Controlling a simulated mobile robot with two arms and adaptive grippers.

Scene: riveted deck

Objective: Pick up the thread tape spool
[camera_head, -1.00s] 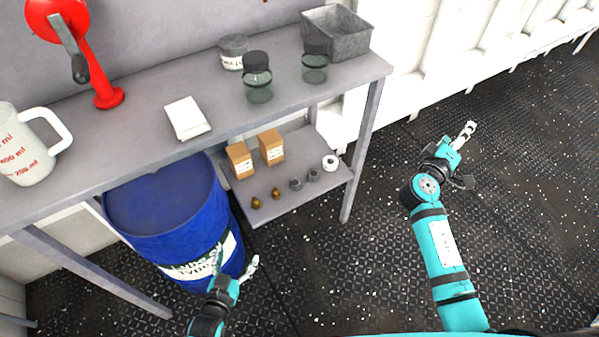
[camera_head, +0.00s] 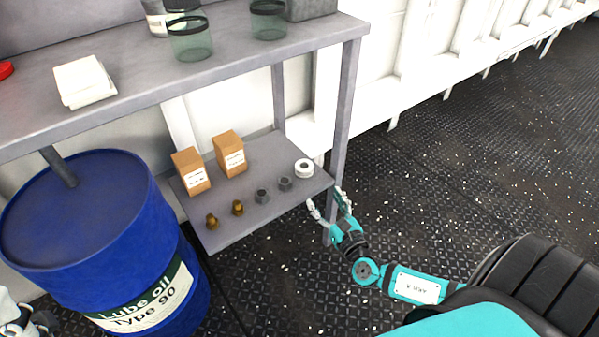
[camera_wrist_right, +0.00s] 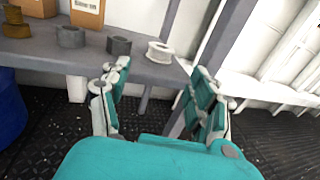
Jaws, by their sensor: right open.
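The thread tape spool (camera_head: 304,168) is a white ring-shaped roll lying flat near the right end of the lower shelf (camera_head: 235,223). In the right wrist view the spool (camera_wrist_right: 160,52) shows beyond and between the fingers, near the shelf's front edge. My right gripper (camera_head: 328,200) is open and empty, just off the shelf's right front corner and close to the table leg. It also shows in the right wrist view (camera_wrist_right: 155,95), apart from the spool. At the lower left edge of the head view, part of my left gripper (camera_head: 25,322) shows, its fingers unclear.
Two grey fittings (camera_head: 285,184) (camera_head: 262,196), two brass fittings (camera_head: 237,207) (camera_head: 212,221) and two cardboard boxes (camera_head: 190,171) (camera_head: 229,153) share the shelf. A table leg (camera_head: 344,130) stands right beside the gripper. A blue drum (camera_head: 75,210) stands left. Floor on the right is clear.

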